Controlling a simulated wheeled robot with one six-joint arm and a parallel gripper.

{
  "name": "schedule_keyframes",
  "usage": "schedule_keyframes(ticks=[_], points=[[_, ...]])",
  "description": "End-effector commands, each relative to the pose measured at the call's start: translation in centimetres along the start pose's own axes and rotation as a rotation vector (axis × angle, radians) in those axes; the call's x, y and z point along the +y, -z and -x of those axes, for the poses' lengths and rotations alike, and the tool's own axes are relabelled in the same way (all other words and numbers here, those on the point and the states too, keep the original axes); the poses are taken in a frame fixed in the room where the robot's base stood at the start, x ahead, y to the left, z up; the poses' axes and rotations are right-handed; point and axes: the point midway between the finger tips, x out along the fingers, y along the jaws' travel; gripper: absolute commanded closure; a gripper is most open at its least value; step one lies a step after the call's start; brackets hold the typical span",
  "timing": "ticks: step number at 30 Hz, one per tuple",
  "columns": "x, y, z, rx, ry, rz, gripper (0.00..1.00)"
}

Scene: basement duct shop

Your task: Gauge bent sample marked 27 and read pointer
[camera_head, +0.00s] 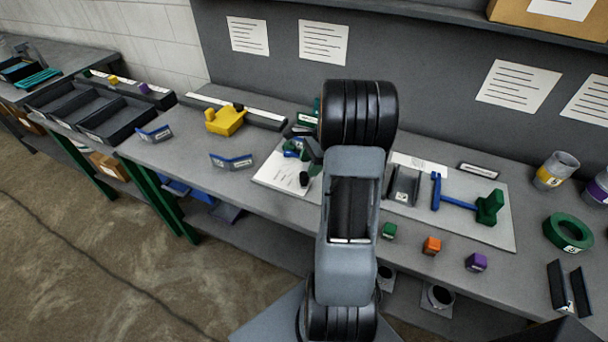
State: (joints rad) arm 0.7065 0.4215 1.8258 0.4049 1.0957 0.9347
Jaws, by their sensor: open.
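Two blue bent samples with white labels stand on the bench at left, one farther left (153,134) and one nearer the middle (231,161). Their label numbers are too small to read. My gripper (304,166) is mostly hidden behind my arm; its dark visible part is over a white sheet (278,174), right of the nearer blue sample. A blue and green fixture (462,203), possibly the gauge, lies on a pale board at right beside a grey channel piece (403,185). No pointer reading is legible.
A yellow block (226,120) sits behind the blue samples. Green (389,231), orange (432,245) and purple (476,262) blocks line the front edge. A green ring (568,233) and dark angled piece (569,288) lie at right. Dark trays (112,118) are at left.

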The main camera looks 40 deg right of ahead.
Motion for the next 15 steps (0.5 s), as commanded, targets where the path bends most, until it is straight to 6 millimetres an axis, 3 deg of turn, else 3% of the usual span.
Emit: schedule_keyframes(ticks=[6,15], points=[[0.0,-0.1,-3.3,-0.001,-0.002,0.0,0.42],[0.0,0.0,-5.1,0.0,0.001,0.001,0.42]])
